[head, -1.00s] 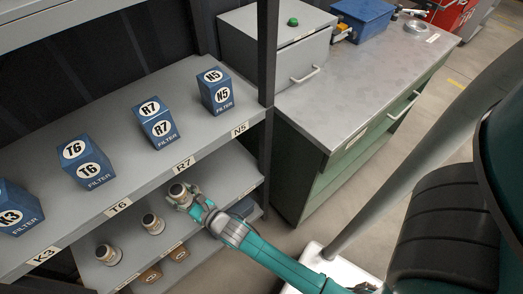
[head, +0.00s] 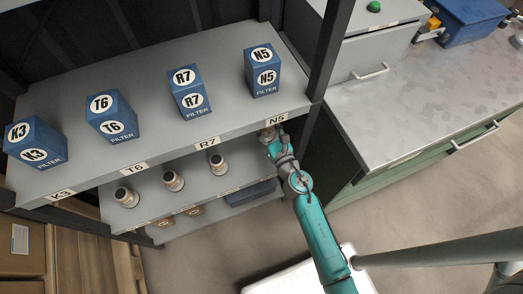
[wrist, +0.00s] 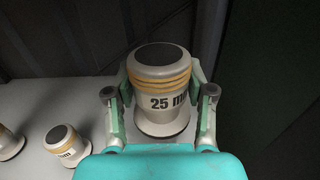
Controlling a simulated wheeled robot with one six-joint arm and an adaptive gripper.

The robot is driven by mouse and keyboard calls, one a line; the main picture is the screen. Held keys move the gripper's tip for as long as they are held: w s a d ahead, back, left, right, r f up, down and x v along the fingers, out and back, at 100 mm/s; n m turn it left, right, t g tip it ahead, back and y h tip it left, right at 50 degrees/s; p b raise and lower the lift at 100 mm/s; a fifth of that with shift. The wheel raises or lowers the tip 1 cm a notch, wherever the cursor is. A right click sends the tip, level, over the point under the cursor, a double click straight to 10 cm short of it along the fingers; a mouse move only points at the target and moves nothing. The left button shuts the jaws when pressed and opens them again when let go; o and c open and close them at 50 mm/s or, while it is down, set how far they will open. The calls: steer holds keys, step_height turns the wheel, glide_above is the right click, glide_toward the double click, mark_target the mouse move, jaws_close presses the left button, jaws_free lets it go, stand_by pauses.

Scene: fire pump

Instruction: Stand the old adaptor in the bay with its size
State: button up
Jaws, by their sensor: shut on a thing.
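My gripper (head: 272,137) is at the right end of the lower shelf (head: 150,197), below the N5 label. In the wrist view my gripper (wrist: 160,100) is shut on a cream adaptor (wrist: 162,72) with tan bands, a dark top and the print "25 m", the rest cut off by a finger. The adaptor is upright; I cannot tell whether its base flange touches the shelf. Three similar adaptors stand in a row to its left: the nearest (head: 218,164), the middle one (head: 173,181) and the far one (head: 126,197). Their size prints are unreadable.
Blue filter boxes K3 (head: 36,145), T6 (head: 112,116), R7 (head: 188,91) and N5 (head: 262,72) stand on the upper shelf. A dark post (head: 330,50) rises close right of my gripper. Brown-topped pieces (head: 163,224) and a blue bin (head: 250,192) sit lower down. A workbench (head: 420,95) stands right.

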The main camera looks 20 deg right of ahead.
steer(key=shift+w+f+n+y, duration=0.15)
steer(key=shift+w+n+y, duration=0.25)
steer(key=shift+w+y, duration=0.1)
steer(key=f+y, duration=0.1)
steer(key=f+n+y, duration=0.1)
steer(key=w+a+f+n+y, duration=0.1)
steer(key=f, duration=0.1)
steer(key=shift+w+g+y, duration=0.1)
steer(key=shift+g+y, duration=0.2)
steer(key=shift+g, duration=0.1)
steer(key=shift+n, duration=0.3)
step_height(320, 180, down, 11)
steer(key=shift+a+r, duration=0.15)
steer(key=o, duration=1.4)
steer(key=v, duration=0.7)
steer(key=shift+s, duration=0.25)
